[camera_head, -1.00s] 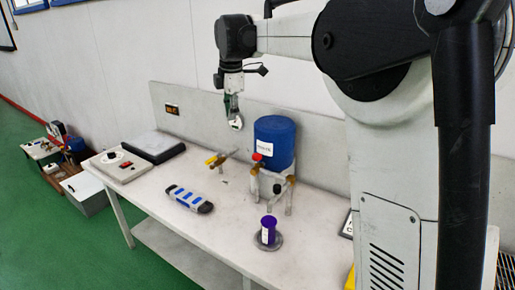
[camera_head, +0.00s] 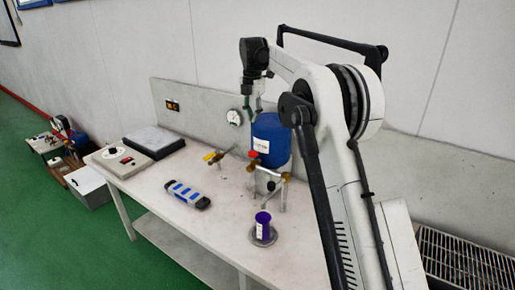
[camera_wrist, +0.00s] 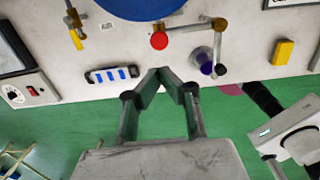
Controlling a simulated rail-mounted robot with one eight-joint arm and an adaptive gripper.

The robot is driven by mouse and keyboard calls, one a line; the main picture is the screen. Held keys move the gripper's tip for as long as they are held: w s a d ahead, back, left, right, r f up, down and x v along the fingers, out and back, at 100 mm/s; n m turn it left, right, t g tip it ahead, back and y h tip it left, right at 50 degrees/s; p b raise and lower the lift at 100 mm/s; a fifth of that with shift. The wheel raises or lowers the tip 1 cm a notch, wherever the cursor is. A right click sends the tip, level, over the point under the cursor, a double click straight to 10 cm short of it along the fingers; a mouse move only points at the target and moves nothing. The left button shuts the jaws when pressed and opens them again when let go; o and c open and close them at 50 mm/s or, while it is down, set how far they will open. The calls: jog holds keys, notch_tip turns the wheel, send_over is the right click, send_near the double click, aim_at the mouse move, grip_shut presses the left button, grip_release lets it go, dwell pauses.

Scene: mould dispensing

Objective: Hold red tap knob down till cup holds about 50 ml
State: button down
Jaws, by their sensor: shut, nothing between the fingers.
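The red tap knob (camera_head: 253,155) sits on top of a brass tap in front of the blue barrel (camera_head: 271,139). In the wrist view the red knob (camera_wrist: 159,41) shows just beyond the fingertips. The purple cup (camera_head: 262,226) stands upright on a round grey plate (camera_head: 272,239). The cup (camera_wrist: 206,67) also shows in the wrist view, right of the knob; its fill level cannot be read. My gripper (camera_head: 252,110) hangs above the knob, apart from it. In the wrist view my gripper (camera_wrist: 160,72) has its fingertips together, with nothing between them.
A second tap with a yellow handle (camera_head: 210,156) stands left of the barrel. A blue and grey device (camera_head: 187,195) lies on the white table (camera_head: 215,228). A dark-topped scale (camera_head: 153,141) and a control box (camera_head: 119,160) fill the left end.

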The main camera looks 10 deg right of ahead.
aim_at(253, 153)
jog(key=shift+f, duration=0.1)
jog(key=f, duration=0.4)
jog(key=f+p, duration=0.1)
jog(key=f, duration=0.8)
jog(key=shift+w+f+p, duration=0.35)
jog(key=shift+f, duration=0.05)
jog(key=shift+f+b, duration=0.95)
jog(key=shift+s, duration=0.1)
jog(key=shift+r, duration=0.1)
dwell(1.7)
notch_tip(253, 153, up, 14)
jog(key=shift+s, duration=0.3)
dwell(0.4)
